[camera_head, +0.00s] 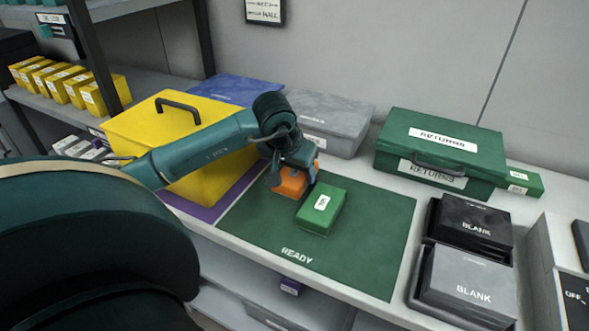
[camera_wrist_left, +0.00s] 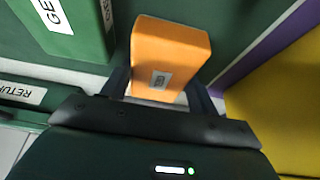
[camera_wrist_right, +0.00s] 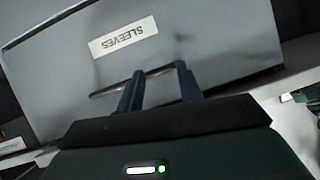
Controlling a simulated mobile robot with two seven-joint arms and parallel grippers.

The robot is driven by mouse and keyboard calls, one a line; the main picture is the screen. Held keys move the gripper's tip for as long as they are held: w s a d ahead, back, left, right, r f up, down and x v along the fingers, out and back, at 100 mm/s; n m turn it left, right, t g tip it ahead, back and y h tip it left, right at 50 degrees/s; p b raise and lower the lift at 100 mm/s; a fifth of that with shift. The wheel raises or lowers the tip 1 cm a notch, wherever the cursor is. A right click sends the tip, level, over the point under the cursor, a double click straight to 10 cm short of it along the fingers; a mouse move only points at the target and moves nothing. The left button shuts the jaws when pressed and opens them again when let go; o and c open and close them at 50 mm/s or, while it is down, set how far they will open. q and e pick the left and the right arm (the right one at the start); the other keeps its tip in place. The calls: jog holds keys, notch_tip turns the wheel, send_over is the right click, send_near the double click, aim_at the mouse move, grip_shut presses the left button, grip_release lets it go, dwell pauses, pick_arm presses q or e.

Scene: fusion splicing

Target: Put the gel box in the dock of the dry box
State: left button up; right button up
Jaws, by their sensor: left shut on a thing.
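My left gripper (camera_head: 297,178) is shut on an orange box (camera_head: 290,183), low over or on the green READY mat; I cannot tell whether the box touches the mat. The orange box also shows between the fingers in the left wrist view (camera_wrist_left: 170,55). A green box (camera_head: 321,209) lies on the mat just right of it; its label, partly cut off in the left wrist view (camera_wrist_left: 70,30), begins "GE". No label reading dry box is legible, and no dock is clearly identifiable. My right gripper (camera_wrist_right: 160,85) is open and empty before a grey SLEEVES case.
The READY mat (camera_head: 370,230) has free room right of the green box. A yellow case (camera_head: 215,180) stands left, a grey case (camera_head: 340,115) behind, and a green RETURNS case (camera_head: 440,150) at back right. BLANK boxes (camera_head: 470,285) sit in trays at right.

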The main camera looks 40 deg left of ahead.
pick_arm(q)
jog(key=shift+f, duration=0.1)
jog(key=o, duration=1.1)
